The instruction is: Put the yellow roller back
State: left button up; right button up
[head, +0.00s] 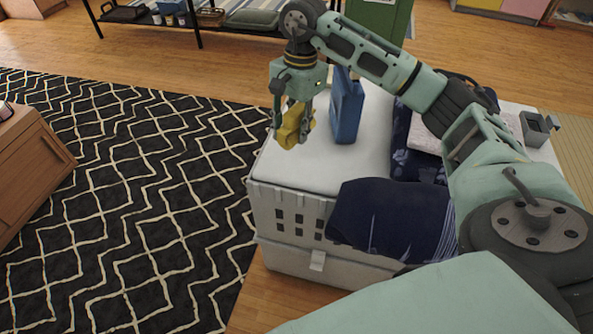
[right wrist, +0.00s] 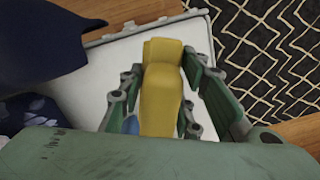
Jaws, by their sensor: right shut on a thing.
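The yellow roller (head: 291,127) is held between the fingers of my right gripper (head: 293,122), above the left part of a white crate's flat top (head: 295,165). In the right wrist view the yellow roller (right wrist: 161,90) lies lengthwise between the fingers of the right gripper (right wrist: 162,85), which is shut on it. The white top (right wrist: 110,62) shows below it there. I cannot tell the exact gap between roller and top. My left gripper is not in view.
A blue bottle-like container (head: 346,108) stands on the white top just right of the roller. Dark blue cloth (head: 385,215) hangs over the crate's front. A folded pale cloth (head: 437,133) lies at the right. A patterned black rug (head: 130,190) and a wooden cabinet (head: 30,165) are left.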

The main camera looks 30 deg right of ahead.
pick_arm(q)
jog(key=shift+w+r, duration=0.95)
pick_arm(e)
notch_tip(320, 180, down, 10)
jog(key=shift+w+r, duration=0.1)
pick_arm(q)
jog(key=shift+b, duration=0.35)
pick_arm(e)
jog(key=o, duration=1.1)
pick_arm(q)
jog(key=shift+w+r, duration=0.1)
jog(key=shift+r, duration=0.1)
